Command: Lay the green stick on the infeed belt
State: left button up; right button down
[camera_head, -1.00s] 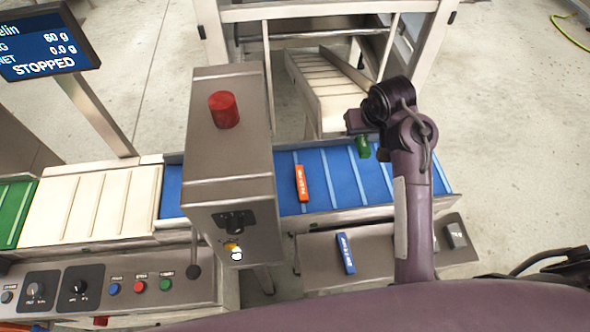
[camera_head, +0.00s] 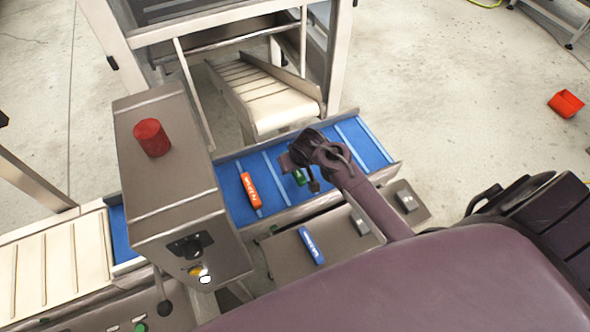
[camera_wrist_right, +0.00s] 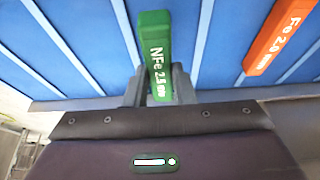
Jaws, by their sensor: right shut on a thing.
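The green stick (camera_wrist_right: 155,50) is between the fingers of my right gripper (camera_wrist_right: 158,85), which is shut on it. In the head view the green stick (camera_head: 300,177) shows just beside my right gripper (camera_head: 297,168), over the blue infeed belt (camera_head: 272,178). I cannot tell whether the stick touches the belt. The orange stick (camera_head: 250,190) lies on the same belt to the left, and it also shows in the right wrist view (camera_wrist_right: 281,36). My left gripper is not in view.
A blue stick (camera_head: 312,245) lies on the steel shelf (camera_head: 287,258) in front of the belt. The steel housing (camera_head: 165,165) with a red button (camera_head: 151,138) stands over the belt at left. A cream chute (camera_head: 268,98) lies behind. The belt's right end is bare.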

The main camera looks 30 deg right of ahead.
jog(key=shift+f, duration=1.6)
jog(key=shift+f, duration=0.1)
jog(key=c, duration=1.2)
grip_release()
jog(key=v, duration=1.2)
